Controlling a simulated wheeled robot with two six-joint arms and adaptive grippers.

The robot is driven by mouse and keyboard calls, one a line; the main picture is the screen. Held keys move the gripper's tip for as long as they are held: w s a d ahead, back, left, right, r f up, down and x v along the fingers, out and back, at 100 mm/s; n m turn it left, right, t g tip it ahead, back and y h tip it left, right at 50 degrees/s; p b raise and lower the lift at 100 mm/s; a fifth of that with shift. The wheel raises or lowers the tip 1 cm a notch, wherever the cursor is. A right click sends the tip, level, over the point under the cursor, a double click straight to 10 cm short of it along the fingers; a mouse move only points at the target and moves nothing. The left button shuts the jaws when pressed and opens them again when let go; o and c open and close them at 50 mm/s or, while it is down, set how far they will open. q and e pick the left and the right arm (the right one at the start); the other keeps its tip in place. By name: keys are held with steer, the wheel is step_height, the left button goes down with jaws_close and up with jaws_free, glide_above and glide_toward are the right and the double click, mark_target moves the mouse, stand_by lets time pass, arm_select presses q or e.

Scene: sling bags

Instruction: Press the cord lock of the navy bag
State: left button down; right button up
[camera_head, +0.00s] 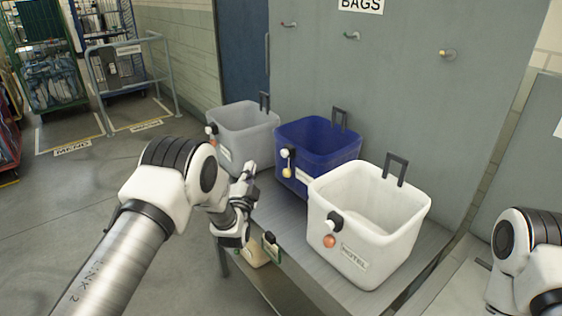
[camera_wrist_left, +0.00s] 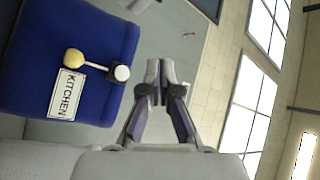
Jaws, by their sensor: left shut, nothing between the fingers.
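The navy bag (camera_head: 330,148) stands in the middle of the bench, between a grey bag and a white bag. Its cord lock (camera_head: 285,153) is on the near face, with a pale button and a yellow ball (camera_head: 287,173) below it. In the left wrist view the navy bag (camera_wrist_left: 60,28) fills the left side, with the cord lock (camera_wrist_left: 111,73), its white button (camera_wrist_left: 122,73), the yellow ball (camera_wrist_left: 73,58) and a KITCHEN label (camera_wrist_left: 66,95). My left gripper (camera_head: 249,172) is shut and empty, left of the cord lock and apart from it. It also shows in the wrist view (camera_wrist_left: 160,72).
The grey bag (camera_head: 247,128) stands left and the white bag (camera_head: 350,238) right, each with its own cord lock. They stand on a grey bench (camera_head: 283,217) before a panel with several hooks. A small item (camera_head: 270,247) is low by the bench edge. Open floor lies left.

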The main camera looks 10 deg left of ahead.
mark_target(285, 153)
arm_select(q)
steer(key=w+d+b, duration=0.4)
steer(key=w+d, duration=0.1)
steer(key=w, duration=0.2)
steer(key=shift+w+f+b, duration=0.15)
steer(key=shift+w+b, duration=0.05)
steer(key=shift+b, duration=0.15)
arm_select(e)
step_height(285, 153, down, 5)
steer(key=shift+w+a+r, duration=0.1)
steer(key=shift+r, duration=0.05)
arm_select(q)
steer(key=shift+s+d, duration=0.1)
stand_by(0.9)
steer(key=shift+w+d+b, duration=0.25)
steer(key=shift+w+b, duration=0.15)
steer(key=shift+b, duration=0.15)
arm_select(e)
steer(key=shift+f, duration=0.55)
